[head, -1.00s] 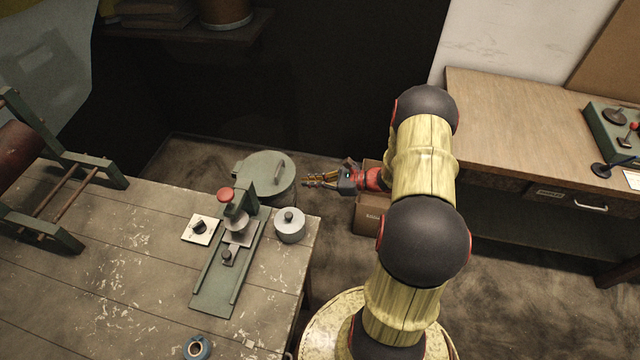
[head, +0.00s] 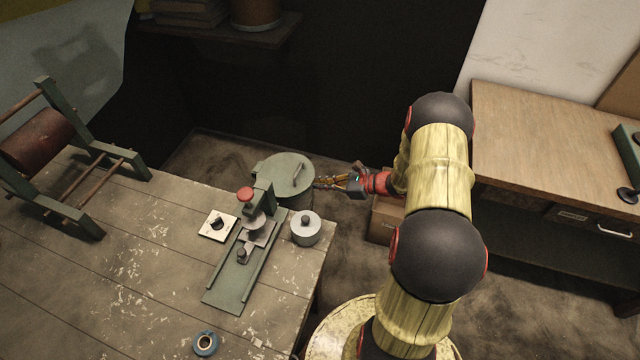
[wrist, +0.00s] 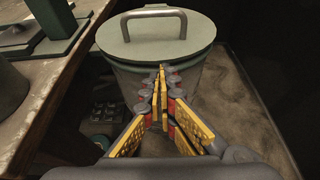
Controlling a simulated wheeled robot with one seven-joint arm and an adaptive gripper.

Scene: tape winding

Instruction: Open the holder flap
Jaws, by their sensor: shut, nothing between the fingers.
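A green device (head: 232,287) stands on the wooden table, with a red knob (head: 245,194) on its upright and a flat bed running toward the front. I cannot tell which part is the holder flap. A blue roll, perhaps tape (head: 205,343), lies near the table's front. My gripper (head: 318,182) is off the table's far right corner, beside the lidded green bin (head: 291,166). It is empty, and in the wrist view the fingertips (wrist: 162,74) meet in front of the bin; whether they touch it is unclear.
A green frame with a reddish-brown roller (head: 38,140) stands at the table's left. A lidded grey pot (head: 306,231) and a white plate with a black knob (head: 210,232) flank the device. A cardboard box (head: 382,218) is below my gripper; a second bench (head: 520,140) is at right.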

